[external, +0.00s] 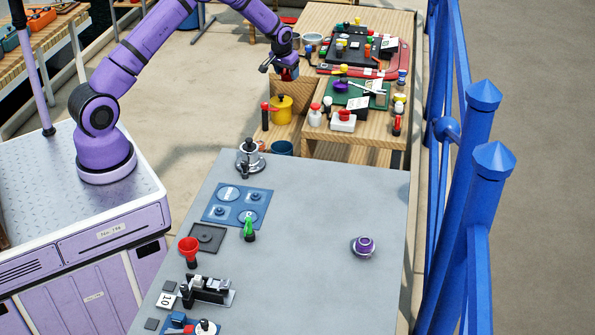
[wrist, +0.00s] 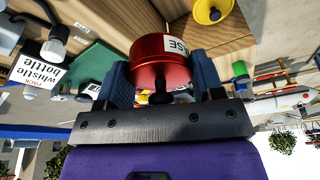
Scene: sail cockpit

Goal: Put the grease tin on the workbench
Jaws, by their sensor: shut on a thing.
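The grease tin (wrist: 150,68) is a red round tin with a white label, of which the letters "ASE" show in the wrist view. My gripper (wrist: 161,80) is shut on it, with one blue finger on each side. In the external view my gripper (external: 284,68) hangs by the left side of the wooden workbench (external: 331,20), above a wooden box-like part. The tin (external: 289,74) shows there only as a small red patch under the gripper. I cannot tell whether it touches anything below.
The wooden bench holds a red board (external: 394,62), a green mat (external: 352,99), bottles and small tools. A yellow pot (external: 281,108) stands below the gripper. The grey table (external: 310,230) in front has a purple-topped item (external: 363,246) and much free surface. Blue posts (external: 483,180) stand at right.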

